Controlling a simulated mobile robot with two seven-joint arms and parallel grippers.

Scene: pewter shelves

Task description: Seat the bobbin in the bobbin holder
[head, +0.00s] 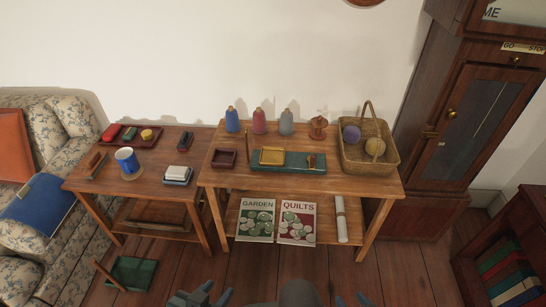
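Which thing is the bobbin and which the bobbin holder is not certain at this size. A brown turned piece with a knob (318,127), possibly the bobbin, stands upright at the back of the right table. A long teal base (288,167) lies at that table's front, with a yellow square dish (272,156) and a small brown upright piece (312,161) on it. My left gripper (216,293) is at the bottom edge, fingers apart and empty. My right gripper (352,301) is mostly cut off at the bottom edge, its fingertips apart. Both are well short of the table.
Blue (232,121), red (259,122) and grey (286,123) spools stand along the back. A dark red box (224,159) is left, a yarn basket (353,158) right. The lower left table (125,183) holds a blue mug (127,162). A green object (133,272) lies on the floor.

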